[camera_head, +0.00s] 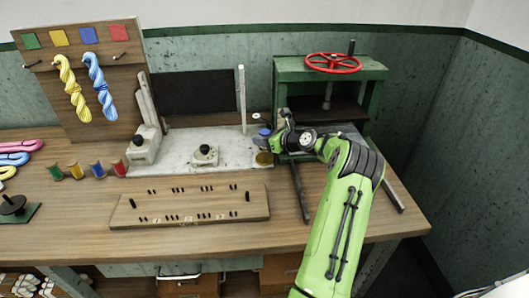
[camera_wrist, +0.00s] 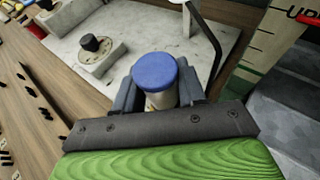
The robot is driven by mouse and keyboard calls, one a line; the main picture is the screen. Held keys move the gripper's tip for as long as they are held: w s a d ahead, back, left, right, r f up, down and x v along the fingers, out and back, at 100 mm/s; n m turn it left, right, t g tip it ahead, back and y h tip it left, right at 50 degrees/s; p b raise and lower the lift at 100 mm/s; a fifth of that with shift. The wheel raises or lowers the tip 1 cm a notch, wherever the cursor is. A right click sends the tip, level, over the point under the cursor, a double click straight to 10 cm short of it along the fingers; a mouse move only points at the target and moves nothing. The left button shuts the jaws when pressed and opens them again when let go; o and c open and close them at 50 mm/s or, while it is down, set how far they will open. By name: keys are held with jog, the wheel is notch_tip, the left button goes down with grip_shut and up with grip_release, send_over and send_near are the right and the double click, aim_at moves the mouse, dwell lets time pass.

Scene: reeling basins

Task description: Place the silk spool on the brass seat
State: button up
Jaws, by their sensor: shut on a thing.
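The silk spool, a pale upright cylinder with a round blue top (camera_wrist: 154,70), is between the two dark jaws of my gripper (camera_wrist: 158,90) in the wrist view. In the head view my gripper (camera_head: 270,142) reaches in from the right at the right end of the white slab, and the spool's blue top (camera_head: 264,131) shows at its tip. A small brass-coloured round piece, seemingly the brass seat (camera_head: 264,158), shows directly below the jaws. I cannot tell whether the spool touches it. The spool's lower part is mostly hidden by the jaws.
A green press (camera_head: 290,70) with a red wheel stands just right and behind. The white slab (camera_head: 185,160) carries black-knobbed blocks and a thin upright post (camera_head: 242,95). A wooden peg board (camera_head: 190,212) lies in front. Several coloured spools (camera_head: 76,171) stand at left.

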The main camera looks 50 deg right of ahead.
aim_at(264, 148)
notch_tip(264, 148, down, 4)
jog(key=shift+f+b, duration=0.2)
jog(key=shift+b, duration=0.35)
jog(key=shift+r, duration=0.1)
